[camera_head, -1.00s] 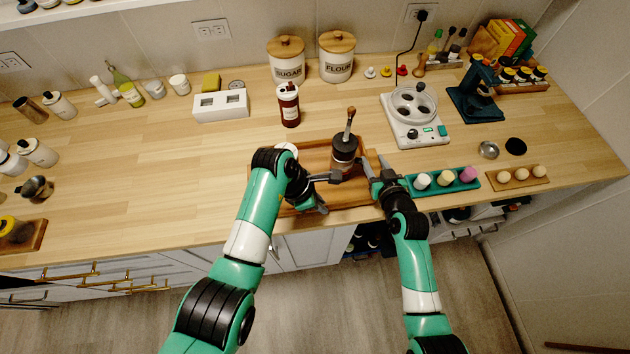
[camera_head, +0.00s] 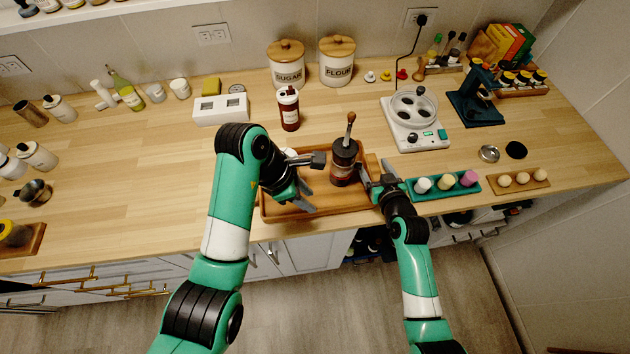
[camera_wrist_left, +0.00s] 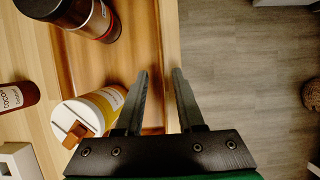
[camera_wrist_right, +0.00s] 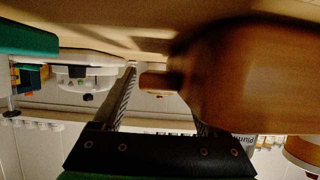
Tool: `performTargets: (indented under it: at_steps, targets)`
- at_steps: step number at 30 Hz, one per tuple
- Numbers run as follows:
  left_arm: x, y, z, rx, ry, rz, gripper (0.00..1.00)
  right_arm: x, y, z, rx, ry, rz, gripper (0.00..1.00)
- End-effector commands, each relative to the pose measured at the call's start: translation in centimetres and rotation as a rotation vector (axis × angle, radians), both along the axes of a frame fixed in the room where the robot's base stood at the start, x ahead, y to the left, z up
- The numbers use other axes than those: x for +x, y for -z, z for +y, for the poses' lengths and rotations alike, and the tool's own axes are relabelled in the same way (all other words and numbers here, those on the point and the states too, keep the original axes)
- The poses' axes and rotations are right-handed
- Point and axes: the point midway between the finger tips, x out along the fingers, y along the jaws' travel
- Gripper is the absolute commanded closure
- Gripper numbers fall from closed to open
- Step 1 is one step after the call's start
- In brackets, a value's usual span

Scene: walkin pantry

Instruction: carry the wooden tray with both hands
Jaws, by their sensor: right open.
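The wooden tray (camera_head: 335,206) lies on the counter near its front edge. A dark grinder with an upright wooden-tipped handle (camera_head: 343,160) stands on it. In the left wrist view a white-and-yellow container (camera_wrist_left: 95,112) stands at the tray; my left arm mostly hides it in the head view. My left gripper (camera_head: 316,184) is open over the tray's left part. In the left wrist view its fingers (camera_wrist_left: 162,75) are apart, with the tray's rim (camera_wrist_left: 168,50) showing between them. My right gripper (camera_head: 377,172) is open at the tray's right end; a large blurred brown surface (camera_wrist_right: 250,75) fills much of its view.
A teal holder with several small cups (camera_head: 412,194) sits close right of my right gripper. A white appliance (camera_head: 416,135) stands behind it. A red-brown bottle (camera_head: 289,112) stands behind the tray. The counter left of the tray is clear (camera_head: 130,180).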

Motion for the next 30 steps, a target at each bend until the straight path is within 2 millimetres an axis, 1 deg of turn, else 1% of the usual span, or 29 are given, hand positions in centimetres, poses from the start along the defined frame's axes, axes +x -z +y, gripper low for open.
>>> performTargets:
  at_steps: [1,3,6,11,16,20,30]
  targets:
    - [0.0,-1.0,0.4,-0.001,-0.001,-0.004,0.63,0.0,0.0,0.0,0.000,0.000,0.000,0.25]
    - [-0.1,-2.0,0.8,-0.001,0.000,-0.002,0.63,0.0,0.0,0.0,0.000,0.000,0.000,0.25]
    - [-0.2,-2.8,1.2,0.000,0.000,-0.001,0.63,0.0,0.0,0.0,0.000,0.000,0.000,0.25]
    - [-0.2,-3.1,1.3,0.001,0.000,0.001,0.63,0.0,0.0,0.0,0.000,0.000,0.000,0.25]
    - [-0.2,-3.1,1.3,0.000,0.000,0.001,0.63,-0.6,-0.3,-0.1,0.001,-0.001,-0.002,0.25]
    - [-0.2,-3.1,1.3,0.000,0.000,0.001,0.63,-2.0,-0.8,-0.3,-0.001,0.000,-0.002,0.25]
    - [-0.2,-3.1,1.3,0.000,0.000,0.001,0.63,-7.9,-3.2,-1.3,0.000,0.001,0.000,0.25]
